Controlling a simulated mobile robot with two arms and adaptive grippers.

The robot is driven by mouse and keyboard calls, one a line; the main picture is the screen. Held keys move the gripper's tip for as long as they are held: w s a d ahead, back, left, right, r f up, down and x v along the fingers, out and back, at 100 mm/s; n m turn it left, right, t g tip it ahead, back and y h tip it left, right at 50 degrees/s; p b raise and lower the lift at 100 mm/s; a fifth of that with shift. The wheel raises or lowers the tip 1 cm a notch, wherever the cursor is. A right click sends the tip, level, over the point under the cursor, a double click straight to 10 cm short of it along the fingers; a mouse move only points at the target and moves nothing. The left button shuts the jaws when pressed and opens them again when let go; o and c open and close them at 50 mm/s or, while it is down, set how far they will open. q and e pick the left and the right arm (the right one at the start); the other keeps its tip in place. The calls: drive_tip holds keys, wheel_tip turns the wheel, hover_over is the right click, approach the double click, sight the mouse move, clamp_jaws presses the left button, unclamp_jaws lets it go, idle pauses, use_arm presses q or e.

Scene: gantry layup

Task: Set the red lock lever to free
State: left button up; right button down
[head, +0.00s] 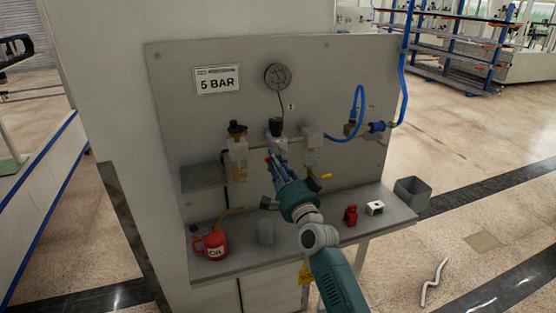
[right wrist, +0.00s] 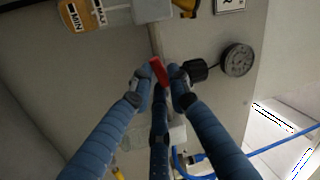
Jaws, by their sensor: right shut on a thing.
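The red lock lever (right wrist: 158,70) shows as a small red piece between the blue fingertips in the right wrist view. My right gripper (right wrist: 160,84) is shut on it, and its fingers hide part of the lever and its mount. In the head view my right gripper (head: 272,163) reaches up to the row of air units on the grey panel, just below the middle unit with the black knob (head: 275,126). Only a trace of red shows there at the fingertips. My left gripper is not in view.
A round gauge (head: 277,76) and a "5 BAR" sign (head: 217,79) are on the panel. A blue hose (head: 358,105) loops at the right. A red oil can (head: 210,245), a red padlock-like piece (head: 351,215) and a grey bin (head: 412,193) are around the shelf.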

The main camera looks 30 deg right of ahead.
drive_tip(key=shift+w+a+f+m, duration=0.1)
drive_tip(key=shift+a+f+m, duration=0.35)
drive_tip(key=shift+m, duration=0.45)
drive_tip(key=shift+p, duration=0.3)
drive_tip(key=shift+r, duration=0.1)
drive_tip(key=c, duration=1.6)
unclamp_jaws()
drive_tip(key=shift+a+r, duration=0.1)
drive_tip(key=shift+c, duration=0.2)
drive_tip(key=shift+w+r, duration=0.1)
drive_tip(key=shift+r, duration=0.1)
drive_tip(key=v, duration=1.2)
drive_tip(key=shift+a, duration=0.2)
